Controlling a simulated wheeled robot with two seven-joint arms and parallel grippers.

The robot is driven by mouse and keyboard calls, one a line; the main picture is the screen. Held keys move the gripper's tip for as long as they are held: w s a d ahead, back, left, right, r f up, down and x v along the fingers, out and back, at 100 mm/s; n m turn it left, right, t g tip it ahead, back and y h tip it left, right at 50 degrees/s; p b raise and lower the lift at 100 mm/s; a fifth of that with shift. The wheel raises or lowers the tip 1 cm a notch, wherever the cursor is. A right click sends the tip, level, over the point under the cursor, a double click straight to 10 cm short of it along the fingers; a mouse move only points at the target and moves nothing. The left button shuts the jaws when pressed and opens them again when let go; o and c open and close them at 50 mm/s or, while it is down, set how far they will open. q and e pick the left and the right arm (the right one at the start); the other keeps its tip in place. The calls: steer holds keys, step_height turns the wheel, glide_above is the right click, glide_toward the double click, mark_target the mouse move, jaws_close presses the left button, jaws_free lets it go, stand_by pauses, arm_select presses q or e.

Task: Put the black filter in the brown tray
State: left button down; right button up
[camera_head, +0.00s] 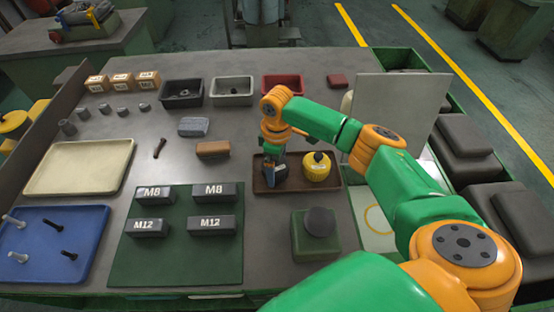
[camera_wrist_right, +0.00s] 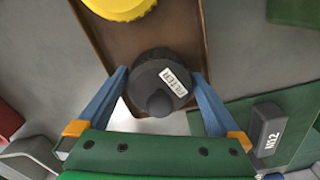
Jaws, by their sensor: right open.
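The brown tray (camera_head: 296,188) lies on the table right of centre; it also shows in the wrist view (camera_wrist_right: 185,30). A yellow round part (camera_head: 317,170) with a black knob stands in its right half. My right gripper (camera_head: 275,180) points down over the tray's left half. In the wrist view the round black filter (camera_wrist_right: 150,77), with a white FILTER label, is between my open right fingers (camera_wrist_right: 160,76), over one end of the tray. A gap beside the fingers is hard to judge. In the head view the gripper mostly hides the filter. My left gripper is not in view.
A green block with a dark round top (camera_head: 319,222) stands in front of the tray. A green mat (camera_head: 176,262) with labelled dark blocks lies to the left. A brown block (camera_head: 212,149) and black, grey and red bins (camera_head: 282,85) are behind. An upright grey panel (camera_head: 400,100) stands right.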

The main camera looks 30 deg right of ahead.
step_height(320, 180, up, 12)
steer(key=shift+f+b, duration=0.1)
steer(key=shift+b, duration=0.6)
